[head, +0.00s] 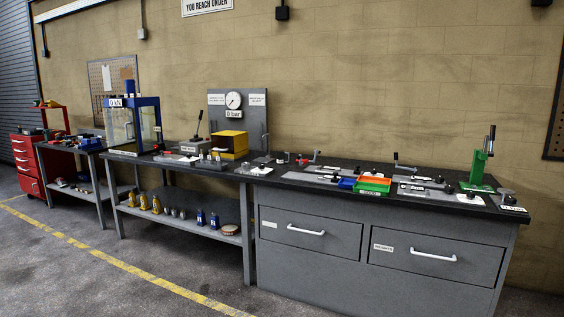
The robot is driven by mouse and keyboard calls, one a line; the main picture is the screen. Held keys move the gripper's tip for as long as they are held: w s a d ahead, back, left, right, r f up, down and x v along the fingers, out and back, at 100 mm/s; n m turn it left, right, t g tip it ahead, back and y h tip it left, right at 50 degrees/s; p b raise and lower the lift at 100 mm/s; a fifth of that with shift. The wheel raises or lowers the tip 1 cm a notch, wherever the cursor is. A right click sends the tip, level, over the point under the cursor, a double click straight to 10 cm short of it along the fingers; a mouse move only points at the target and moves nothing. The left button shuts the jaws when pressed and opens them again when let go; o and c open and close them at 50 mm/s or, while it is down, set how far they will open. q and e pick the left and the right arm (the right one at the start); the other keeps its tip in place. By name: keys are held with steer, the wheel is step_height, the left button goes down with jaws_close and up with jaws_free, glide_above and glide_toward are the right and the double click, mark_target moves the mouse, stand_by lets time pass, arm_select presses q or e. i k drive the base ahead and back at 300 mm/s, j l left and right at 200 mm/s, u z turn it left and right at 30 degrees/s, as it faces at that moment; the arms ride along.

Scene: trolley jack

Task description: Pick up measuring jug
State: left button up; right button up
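I cannot make out a measuring jug for certain in the head view. Small containers stand on the lower shelf (180,227) of the middle bench: several yellow bottles (144,202), small grey cups or cans (178,213) and blue bottles (201,217). A round brownish object (230,230) lies at that shelf's right end. Any of the small items on the benches is too small to identify as a jug. Neither of my grippers is in view.
A grey drawer bench (330,268) stands at right with trays (373,184) and a green press (478,168) on top. The middle bench holds a blue-framed cabinet (132,125) and a gauge panel (250,105). A red drawer cabinet (28,165) is far left. Floor in front is clear.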

mark_target(281, 154)
steer(key=i+l, duration=1.05)
steer(key=i+j+z, duration=0.15)
steer(key=i, duration=1.3)
